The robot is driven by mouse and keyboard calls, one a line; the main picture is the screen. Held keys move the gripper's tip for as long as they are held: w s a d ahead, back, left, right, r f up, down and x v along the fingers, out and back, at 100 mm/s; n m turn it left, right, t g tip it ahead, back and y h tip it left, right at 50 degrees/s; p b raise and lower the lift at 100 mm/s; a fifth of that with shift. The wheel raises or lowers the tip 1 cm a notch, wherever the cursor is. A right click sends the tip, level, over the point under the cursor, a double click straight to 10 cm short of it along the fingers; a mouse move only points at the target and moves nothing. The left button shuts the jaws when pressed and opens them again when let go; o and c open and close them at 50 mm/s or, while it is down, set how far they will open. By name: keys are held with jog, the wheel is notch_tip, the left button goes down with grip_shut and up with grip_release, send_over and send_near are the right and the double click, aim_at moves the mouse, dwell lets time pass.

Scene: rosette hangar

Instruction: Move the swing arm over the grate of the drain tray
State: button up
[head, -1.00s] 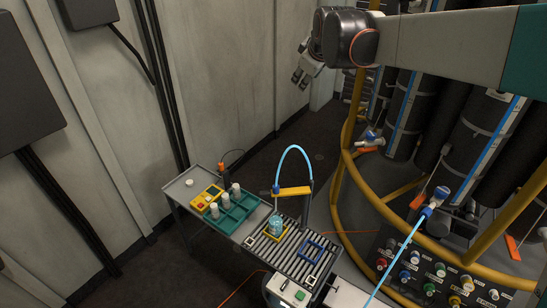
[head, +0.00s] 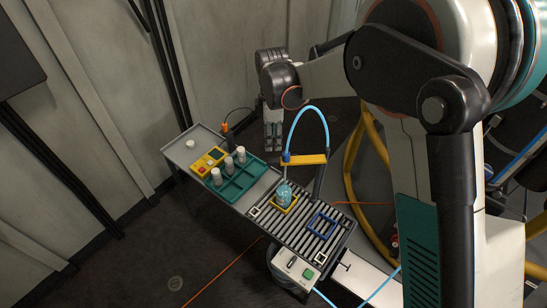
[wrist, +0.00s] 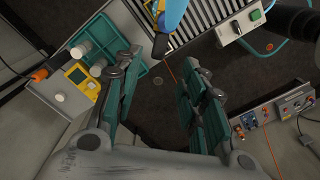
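The swing arm (head: 310,160) is a yellow bar on a dark upright post, with a light-blue hose (head: 309,107) arching above it. Its blue-fitted left end hangs near a clear bluish vessel (head: 284,195), which stands in a yellow square on the slatted grate (head: 300,212) of the drain tray. My gripper (head: 273,143) points down beyond the bar, to its upper left, and seems apart from it. In the wrist view my gripper (wrist: 163,82) has teal-padded fingers spread wide with nothing between them. A blue part (wrist: 172,14) and grate slats show at that view's top edge.
A teal rack (head: 234,182) with white cups and a yellow device (head: 208,161) are left of the grate. A blue square frame (head: 322,226) lies on the grate's right part. A control box (head: 295,267) is in front, and a yellow rail (head: 350,170) curves at right.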

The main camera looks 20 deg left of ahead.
aim_at(273, 160)
notch_tip(273, 160, down, 10)
jog(key=shift+r+b, duration=0.15)
jog(key=shift+b, duration=0.7)
grip_shut()
